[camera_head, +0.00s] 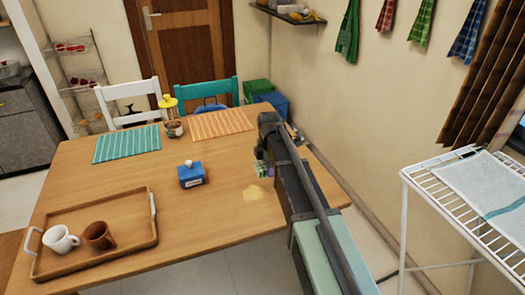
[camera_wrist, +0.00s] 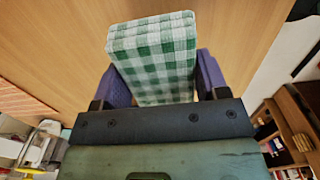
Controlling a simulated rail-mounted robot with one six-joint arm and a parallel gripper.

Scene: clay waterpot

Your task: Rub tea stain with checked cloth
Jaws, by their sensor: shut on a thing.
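The checked cloth (camera_wrist: 153,55) is green and white and folded into a thick pad. My gripper (camera_wrist: 165,82) is shut on it, with a purple finger on each side, in the wrist view. In the head view the cloth (camera_head: 260,168) shows small at the end of my arm, over the right part of the table. The tea stain (camera_head: 252,194) is a pale yellowish patch on the table top, just below and left of the cloth in the picture. The cloth looks apart from the stain; its height above the table is hard to tell.
The wooden table (camera_head: 150,200) carries a tray (camera_head: 65,268) with a white cup (camera_head: 60,240) and a brown cup (camera_head: 99,236). A blue box (camera_head: 191,175), a yellow-topped jar (camera_head: 172,118) and two placemats lie farther back. The wood around the stain is clear.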

